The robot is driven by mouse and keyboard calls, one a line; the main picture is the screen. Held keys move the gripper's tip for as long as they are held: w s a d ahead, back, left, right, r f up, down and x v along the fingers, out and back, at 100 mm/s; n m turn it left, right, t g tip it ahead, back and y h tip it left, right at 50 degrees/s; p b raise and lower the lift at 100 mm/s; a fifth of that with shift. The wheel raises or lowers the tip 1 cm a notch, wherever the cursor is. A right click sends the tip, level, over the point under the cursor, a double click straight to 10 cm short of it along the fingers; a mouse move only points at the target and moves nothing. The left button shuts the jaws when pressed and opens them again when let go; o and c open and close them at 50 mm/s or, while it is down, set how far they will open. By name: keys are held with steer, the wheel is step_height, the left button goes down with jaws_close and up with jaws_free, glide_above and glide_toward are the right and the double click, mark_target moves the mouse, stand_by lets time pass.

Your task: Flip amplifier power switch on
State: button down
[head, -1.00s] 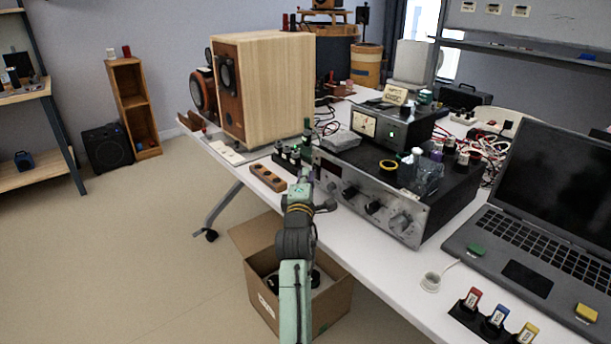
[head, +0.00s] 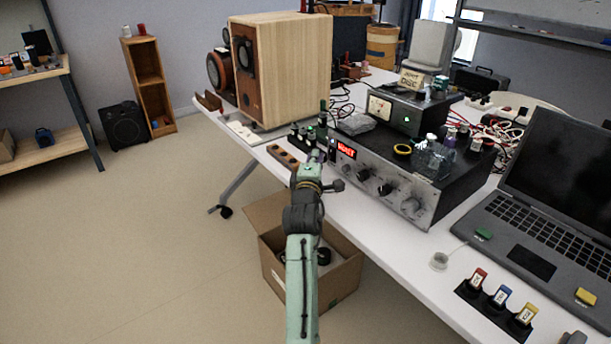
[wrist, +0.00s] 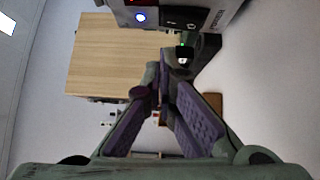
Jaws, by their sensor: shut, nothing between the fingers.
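The amplifier (head: 425,202) is a wide silver-fronted unit with knobs on the table; a red display (head: 346,150) is lit at its left end. In the wrist view its front panel (wrist: 170,18) crosses the top, with a blue-white light (wrist: 140,17), a dark switch area (wrist: 191,25) and a power label (wrist: 217,18). My gripper (head: 317,156) is at the left end of the panel, close to it. In the wrist view my gripper (wrist: 160,68) is shut and empty, fingertips just below the panel. Whether it touches the switch cannot be told.
A wooden speaker (head: 285,70) stands behind, left of the amplifier. A smaller unit (head: 407,120) with a green light sits on top of it. A laptop (head: 540,220) lies to the right. An open cardboard box (head: 335,285) is on the floor beneath my arm.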

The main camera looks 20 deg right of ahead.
steer(key=r+b+v, duration=0.1)
steer(key=v, duration=0.9)
steer(key=shift+s+a+r+b, duration=0.25)
steer(key=shift+a+r+b, duration=0.05)
steer(key=shift+a+b, duration=0.1)
